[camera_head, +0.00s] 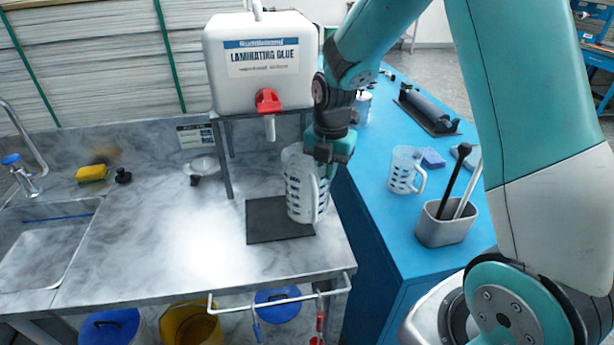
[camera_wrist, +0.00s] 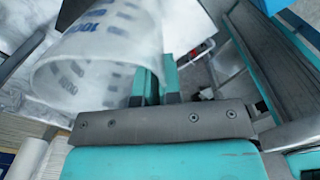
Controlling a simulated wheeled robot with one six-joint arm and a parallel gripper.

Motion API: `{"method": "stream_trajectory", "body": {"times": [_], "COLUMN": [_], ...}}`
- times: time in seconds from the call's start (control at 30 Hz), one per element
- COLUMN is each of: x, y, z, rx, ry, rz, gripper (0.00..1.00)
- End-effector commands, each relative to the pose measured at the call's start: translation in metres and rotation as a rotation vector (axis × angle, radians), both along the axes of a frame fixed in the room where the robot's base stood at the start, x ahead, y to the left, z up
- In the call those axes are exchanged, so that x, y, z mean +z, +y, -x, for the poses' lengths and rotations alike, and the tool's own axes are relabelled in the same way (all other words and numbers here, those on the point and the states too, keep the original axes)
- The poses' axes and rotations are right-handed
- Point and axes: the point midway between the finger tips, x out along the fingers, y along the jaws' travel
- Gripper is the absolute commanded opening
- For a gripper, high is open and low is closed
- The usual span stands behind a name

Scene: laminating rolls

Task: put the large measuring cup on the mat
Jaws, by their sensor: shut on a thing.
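The large measuring cup (camera_head: 302,189) is translucent white with dark blue marks and stands upright below my gripper (camera_head: 322,162). In the wrist view the cup (camera_wrist: 85,72) fills the upper left, its rim facing the camera. My gripper (camera_wrist: 158,88) is shut on the cup at its handle side. The dark square mat (camera_head: 262,222) lies on the grey marbled counter. The cup's base overlaps the mat's right part in the head view; whether it touches the mat I cannot tell. A smaller measuring cup (camera_head: 403,172) stands on the blue table.
A laminating glue tank (camera_head: 262,85) with a red tap (camera_head: 268,101) stands on a frame behind the mat. The blue table (camera_head: 385,225) also bears a grey bin of tools (camera_head: 440,225). A sink (camera_head: 40,240) is at left. The counter left of the mat is clear.

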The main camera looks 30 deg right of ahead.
Motion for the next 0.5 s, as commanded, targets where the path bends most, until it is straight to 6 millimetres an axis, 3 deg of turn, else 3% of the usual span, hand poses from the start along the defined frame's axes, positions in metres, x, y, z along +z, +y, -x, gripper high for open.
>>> {"method": "stream_trajectory", "body": {"times": [0.1, 0.2, 0.33, 0.5], "x": [0.003, 0.001, -0.005, -0.028], "y": [0.025, 0.036, 0.041, 0.041], "z": [-0.008, -0.012, -0.013, -0.012], "rx": [0.005, 0.003, 0.001, 0.001], "ry": [-0.001, 0.000, 0.002, 0.004], "rz": [0.000, 0.000, 0.000, 0.000], "gripper": [0.00, 0.00, 0.00, 0.00]}}
